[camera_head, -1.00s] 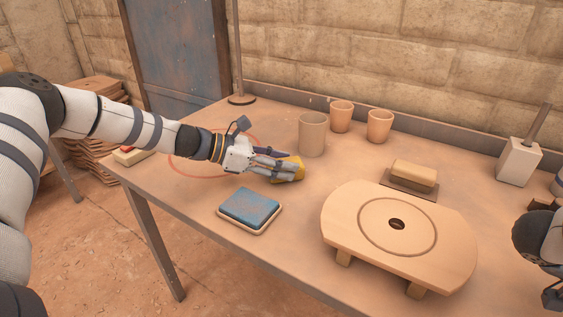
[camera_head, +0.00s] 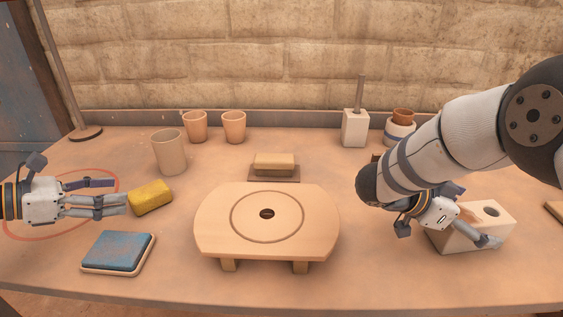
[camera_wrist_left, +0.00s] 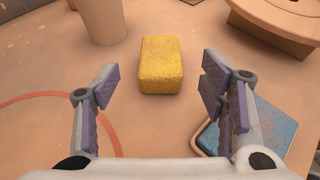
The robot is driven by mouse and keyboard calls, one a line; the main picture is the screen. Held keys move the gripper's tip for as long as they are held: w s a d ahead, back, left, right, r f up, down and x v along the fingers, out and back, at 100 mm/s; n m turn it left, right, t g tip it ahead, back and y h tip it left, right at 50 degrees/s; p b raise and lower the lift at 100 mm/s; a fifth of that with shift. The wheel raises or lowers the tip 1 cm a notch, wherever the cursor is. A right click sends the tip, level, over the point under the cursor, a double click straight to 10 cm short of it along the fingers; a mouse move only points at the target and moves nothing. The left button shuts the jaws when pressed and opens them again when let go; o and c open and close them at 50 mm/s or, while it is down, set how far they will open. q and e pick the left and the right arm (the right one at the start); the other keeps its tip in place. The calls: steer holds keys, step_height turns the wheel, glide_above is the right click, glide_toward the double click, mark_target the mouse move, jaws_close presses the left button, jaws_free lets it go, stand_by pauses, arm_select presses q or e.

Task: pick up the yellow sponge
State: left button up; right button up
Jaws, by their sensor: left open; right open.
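The yellow sponge (camera_head: 151,198) lies on the table at the left of the head view, behind the blue pad. My left gripper (camera_head: 122,196) is open just to the left of the sponge, with its fingers pointing at it. In the left wrist view the sponge (camera_wrist_left: 161,65) sits ahead of the two spread fingers, roughly centred between them, and nothing is held. My right gripper (camera_head: 474,222) is at the right, in front of a pale block with a hole; its fingers are partly hidden by its own hand.
A blue pad in a tray (camera_head: 118,252) lies in front of the sponge. A grey-beige cup (camera_head: 169,152) stands behind it. A round-topped wooden stand (camera_head: 215,224) is to the right. The pale holed block (camera_head: 505,232) stands by my right gripper. Bare table lies between sponge and stand.

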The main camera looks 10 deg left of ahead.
mark_target(147, 190)
arm_select(q)
steer(key=shift+s+a, duration=0.15)
steer(key=shift+s, duration=0.05)
steer(key=shift+o, duration=0.5)
steer(key=shift+r, duration=0.1)
steer(key=g, duration=0.2)
steer(key=r+y, duration=0.1)
steer(key=shift+w+d+g, duration=0.25)
steer(key=shift+g, duration=0.15)
step_height(147, 190, up, 6)
steer(key=w+d+g+y, duration=0.1)
steer(key=w+g+y, duration=0.1)
steer(key=g+y, duration=0.2)
steer(key=shift+y, duration=0.3)
steer(key=x, duration=1.1)
steer(key=shift+w+d+f, duration=0.2)
steer(key=shift+d, duration=0.2)
steer(key=c, duration=1.2)
